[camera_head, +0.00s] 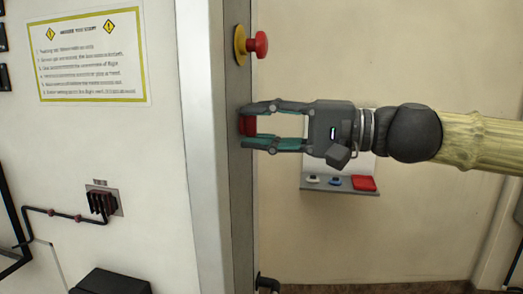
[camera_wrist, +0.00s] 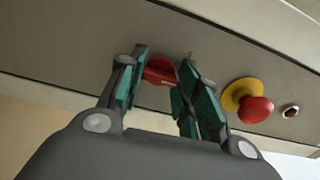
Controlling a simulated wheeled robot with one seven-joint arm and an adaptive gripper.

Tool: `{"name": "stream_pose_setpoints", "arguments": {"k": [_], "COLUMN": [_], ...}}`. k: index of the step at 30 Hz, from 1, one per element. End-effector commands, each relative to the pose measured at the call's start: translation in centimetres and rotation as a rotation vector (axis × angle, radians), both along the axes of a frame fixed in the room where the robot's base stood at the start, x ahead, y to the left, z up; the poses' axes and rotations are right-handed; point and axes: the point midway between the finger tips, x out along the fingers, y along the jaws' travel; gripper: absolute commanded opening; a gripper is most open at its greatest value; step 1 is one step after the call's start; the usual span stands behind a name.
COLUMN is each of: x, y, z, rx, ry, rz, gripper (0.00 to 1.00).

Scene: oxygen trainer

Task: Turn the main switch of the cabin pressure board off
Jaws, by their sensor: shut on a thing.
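A red switch handle (camera_head: 248,125) sits on the narrow grey side panel (camera_head: 236,185), below the red mushroom button. My gripper (camera_head: 246,126) reaches in from the right and its fingers are shut on this red handle, one finger above it and one below. In the wrist view the red handle (camera_wrist: 159,70) lies between the two teal fingertips (camera_wrist: 163,78) against the grey panel. The fingers hide part of the handle. No label naming the switch is readable.
A red mushroom button (camera_head: 261,44) on a yellow base is just above the gripper; it also shows in the wrist view (camera_wrist: 255,109). A shelf (camera_head: 335,191) with small items and a red box (camera_head: 364,183) is behind the arm. A yellow-bordered notice (camera_head: 88,58) hangs at left.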

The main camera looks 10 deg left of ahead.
Motion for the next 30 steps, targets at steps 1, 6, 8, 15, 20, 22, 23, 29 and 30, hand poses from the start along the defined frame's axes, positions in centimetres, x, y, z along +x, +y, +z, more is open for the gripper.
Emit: {"name": "stream_pose_setpoints", "arguments": {"k": [1,6,8,15,20,22,23,29,30], "x": [0.00,0.00,0.03,-0.02,0.00,-0.02,-0.01,0.01,0.01], "y": [0.01,-0.01,-0.01,0.04,0.03,0.03,0.03,0.01,0.01], "z": [-0.75,-0.76,-0.78,-0.70,-0.60,-0.55,-0.52,-0.33,-0.32], "rx": [0.001,0.002,0.002,0.002,0.002,0.002,0.002,0.002,0.002], "ry": [-0.046,-0.206,-0.262,-0.476,-0.593,-0.636,-0.652,-0.734,-0.746], "rz": [0.000,0.000,-0.001,0.001,0.001,0.002,0.002,0.001,0.001], "gripper": [0.10,0.10,0.10,0.10,0.10,0.10,0.10,0.10,0.10]}}
